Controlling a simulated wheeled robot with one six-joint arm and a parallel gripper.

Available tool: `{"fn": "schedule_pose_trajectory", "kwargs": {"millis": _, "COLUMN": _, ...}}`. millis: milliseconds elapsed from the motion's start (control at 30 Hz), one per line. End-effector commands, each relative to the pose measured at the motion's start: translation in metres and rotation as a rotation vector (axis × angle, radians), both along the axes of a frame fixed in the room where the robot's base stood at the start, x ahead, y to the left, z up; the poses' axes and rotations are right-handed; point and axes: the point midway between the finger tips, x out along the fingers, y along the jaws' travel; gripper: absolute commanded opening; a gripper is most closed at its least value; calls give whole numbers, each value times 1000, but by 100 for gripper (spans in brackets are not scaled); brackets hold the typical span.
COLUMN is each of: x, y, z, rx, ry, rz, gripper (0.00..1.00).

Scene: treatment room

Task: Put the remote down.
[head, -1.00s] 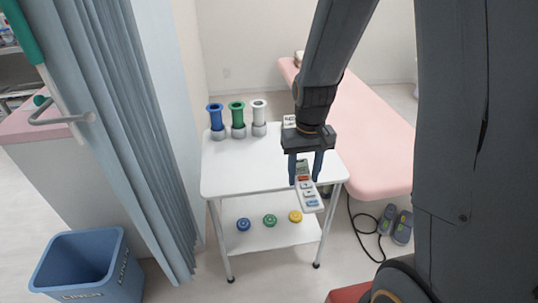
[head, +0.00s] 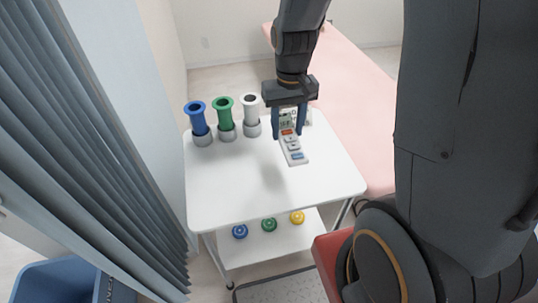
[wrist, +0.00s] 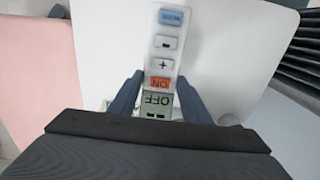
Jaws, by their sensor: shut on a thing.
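My gripper (head: 289,121) is shut on a white remote (head: 293,150), with one blue-grey finger on each side of it. The remote has a small screen, an orange button, grey buttons and a blue button. In the wrist view the remote (wrist: 164,55) points away from the fingers (wrist: 158,98), and its screen reads OFF. The remote is held over the white top of a trolley (head: 235,195), and a soft shadow lies on the top below it. The remote's upper end is partly hidden between the fingers.
Blue (head: 198,120), green (head: 224,115) and white (head: 251,112) spools stand in grey holders at the trolley's back left. Something pale behind my gripper is mostly hidden. The front and middle of the top are clear. A curtain (head: 100,130) hangs left; a pink bed (head: 345,100) stands right.

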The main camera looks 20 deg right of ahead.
Motion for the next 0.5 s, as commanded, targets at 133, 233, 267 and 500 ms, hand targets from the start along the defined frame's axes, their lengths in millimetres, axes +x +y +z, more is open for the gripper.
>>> {"fn": "schedule_pose_trajectory", "kwargs": {"millis": 133, "x": -2, "y": 1, "z": -21, "rx": 0, "ry": 6, "rz": 2, "gripper": 18}}
{"fn": "schedule_pose_trajectory", "kwargs": {"millis": 233, "x": -2, "y": 2, "z": -38, "rx": 0, "ry": 5, "rz": 4, "gripper": 18}}
{"fn": "schedule_pose_trajectory", "kwargs": {"millis": 267, "x": -2, "y": 2, "z": -42, "rx": 0, "ry": 5, "rz": 4, "gripper": 18}}
{"fn": "schedule_pose_trajectory", "kwargs": {"millis": 500, "x": -1, "y": 1, "z": -61, "rx": 0, "ry": 2, "rz": 2, "gripper": 18}}
